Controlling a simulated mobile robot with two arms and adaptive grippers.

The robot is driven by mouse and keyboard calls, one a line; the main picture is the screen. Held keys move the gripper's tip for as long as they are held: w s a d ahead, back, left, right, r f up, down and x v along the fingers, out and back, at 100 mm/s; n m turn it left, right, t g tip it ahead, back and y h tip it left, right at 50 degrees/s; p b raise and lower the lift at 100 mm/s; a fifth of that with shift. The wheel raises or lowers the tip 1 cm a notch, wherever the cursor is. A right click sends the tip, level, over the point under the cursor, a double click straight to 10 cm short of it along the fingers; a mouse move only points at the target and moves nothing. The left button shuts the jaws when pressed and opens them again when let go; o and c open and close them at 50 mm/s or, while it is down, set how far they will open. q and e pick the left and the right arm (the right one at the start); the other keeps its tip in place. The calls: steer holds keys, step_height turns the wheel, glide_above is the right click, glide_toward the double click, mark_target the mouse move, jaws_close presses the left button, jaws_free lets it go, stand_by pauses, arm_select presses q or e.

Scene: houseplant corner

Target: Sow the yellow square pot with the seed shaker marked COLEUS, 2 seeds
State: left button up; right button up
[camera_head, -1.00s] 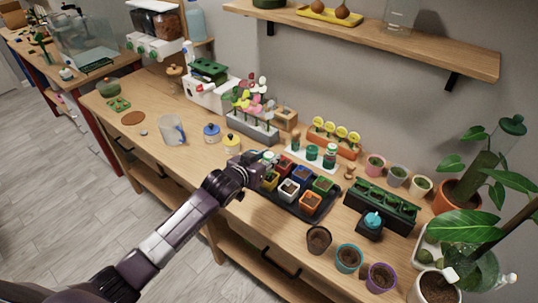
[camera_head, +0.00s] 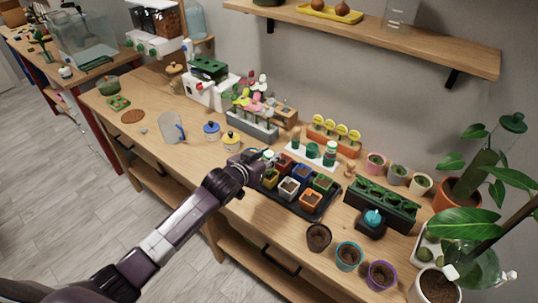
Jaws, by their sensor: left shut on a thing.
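The yellow square pot (camera_head: 270,179) sits at the left edge of the black tray (camera_head: 292,208), partly hidden by my gripper. My left gripper (camera_head: 259,160) is just above and behind that pot, at the tray's back left corner. It is shut on a small seed shaker (camera_head: 268,155), with a whitish and green part showing; its marking cannot be read and the fingers hide much of it. Two more green shakers stand on the white rack, one on the left (camera_head: 312,150) and one on the right (camera_head: 330,157). No seeds can be made out. My right gripper is not in view.
Other square pots, blue (camera_head: 304,172), white (camera_head: 289,188) and orange (camera_head: 311,201), fill the tray. A flower rack (camera_head: 253,125) stands behind my gripper. Round pots (camera_head: 348,256) stand at the front right.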

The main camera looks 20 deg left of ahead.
arm_select(q)
steer(key=shift+f, duration=0.5)
stand_by(0.7)
step_height(320, 180, up, 7)
steer(key=p, duration=0.6)
steer(key=shift+r, duration=0.1)
steer(key=shift+a, duration=0.1)
stand_by(0.4)
